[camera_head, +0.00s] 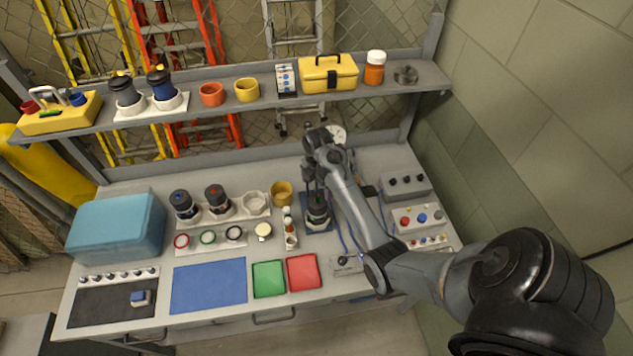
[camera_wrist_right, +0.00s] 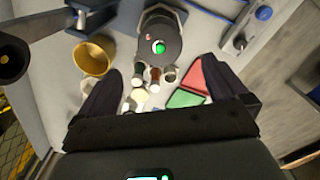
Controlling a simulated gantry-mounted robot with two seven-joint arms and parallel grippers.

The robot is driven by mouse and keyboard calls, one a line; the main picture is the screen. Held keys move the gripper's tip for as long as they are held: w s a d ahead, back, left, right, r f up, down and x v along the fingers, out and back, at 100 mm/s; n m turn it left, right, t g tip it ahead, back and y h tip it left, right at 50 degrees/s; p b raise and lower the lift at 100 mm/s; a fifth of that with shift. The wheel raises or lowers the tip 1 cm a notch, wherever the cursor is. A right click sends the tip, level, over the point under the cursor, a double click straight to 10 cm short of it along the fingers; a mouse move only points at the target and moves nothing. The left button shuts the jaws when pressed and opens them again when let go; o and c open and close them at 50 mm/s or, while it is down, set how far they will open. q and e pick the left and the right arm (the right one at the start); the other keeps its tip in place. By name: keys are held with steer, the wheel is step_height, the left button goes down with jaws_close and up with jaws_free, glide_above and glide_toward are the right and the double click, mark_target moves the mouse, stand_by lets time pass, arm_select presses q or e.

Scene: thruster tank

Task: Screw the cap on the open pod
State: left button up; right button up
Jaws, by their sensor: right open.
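A dark pod (camera_head: 317,213) with a green centre stands upright in a fixture on the bench, below my right gripper (camera_head: 314,188). The right wrist view shows this pod (camera_wrist_right: 160,42) from above, just beyond the open fingers of my right gripper (camera_wrist_right: 160,88), with nothing between them. Two more dark pods, one blue-topped (camera_head: 184,205) and one red-topped (camera_head: 217,200), stand in a white rack beside an empty holder (camera_head: 255,203). Red (camera_head: 181,241), green (camera_head: 207,237) and dark (camera_head: 234,233) rings, possibly caps, lie on a white strip. Which pod is open is unclear. My left gripper is out of view.
Small bottles (camera_head: 289,226) and a yellow cup (camera_head: 281,193) stand close left of the pod fixture. Control boxes (camera_head: 421,218) are at the right. Blue (camera_head: 209,286), green (camera_head: 268,279) and red (camera_head: 303,272) pads lie at the front. A loaded shelf (camera_head: 430,76) spans the back.

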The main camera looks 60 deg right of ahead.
mark_target(317, 199)
step_height(317, 199, down, 9)
steer(key=shift+r+p, duration=0.1)
steer(key=shift+p, duration=0.2)
steer(key=shift+f, duration=0.85)
steer(key=shift+c, duration=0.5)
steer(key=c, duration=0.7)
steer(key=o, duration=0.3)
steer(key=c, duration=0.4)
